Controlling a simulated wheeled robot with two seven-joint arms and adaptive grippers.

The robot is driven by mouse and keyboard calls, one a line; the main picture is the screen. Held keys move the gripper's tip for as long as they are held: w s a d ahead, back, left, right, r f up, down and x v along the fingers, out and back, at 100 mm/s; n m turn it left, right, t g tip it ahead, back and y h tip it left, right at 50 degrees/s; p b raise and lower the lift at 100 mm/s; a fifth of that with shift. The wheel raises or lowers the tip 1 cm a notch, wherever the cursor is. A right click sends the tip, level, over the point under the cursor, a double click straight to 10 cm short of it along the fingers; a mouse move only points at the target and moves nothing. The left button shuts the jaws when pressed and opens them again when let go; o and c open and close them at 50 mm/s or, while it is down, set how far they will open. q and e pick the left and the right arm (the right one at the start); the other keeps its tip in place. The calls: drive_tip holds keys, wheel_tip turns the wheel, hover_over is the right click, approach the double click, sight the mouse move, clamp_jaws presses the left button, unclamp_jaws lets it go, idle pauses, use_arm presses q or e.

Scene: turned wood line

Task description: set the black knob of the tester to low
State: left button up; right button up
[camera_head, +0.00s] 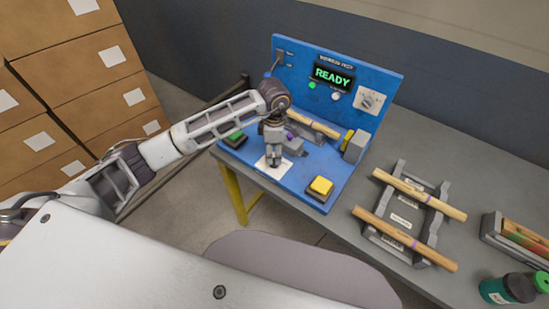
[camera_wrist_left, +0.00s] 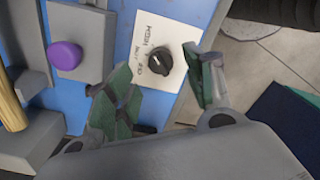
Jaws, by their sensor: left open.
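The blue tester (camera_head: 311,165) stands on the grey bench, its display (camera_head: 332,77) reading READY. My left gripper (camera_head: 273,163) points down over the card (camera_head: 287,168) and hides the knob in the head view. Its fingers (camera_wrist_left: 164,97) are open, apart from each other, with the knob seen between and beyond them. My right gripper is not in view.
A purple button (camera_wrist_left: 65,55), a green button (camera_head: 235,136) and a yellow button (camera_head: 321,186) are around the knob. A grey dial (camera_head: 367,101) is on the back panel. A turned wood piece (camera_head: 313,124) lies in the tester. A rack (camera_head: 401,221) with wooden pieces is at right.

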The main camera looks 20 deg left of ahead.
sight(274, 159)
use_arm(q)
drive_tip(key=shift+f, duration=2.35)
drive_tip(key=shift+c, duration=0.3)
drive_tip(key=c, duration=1)
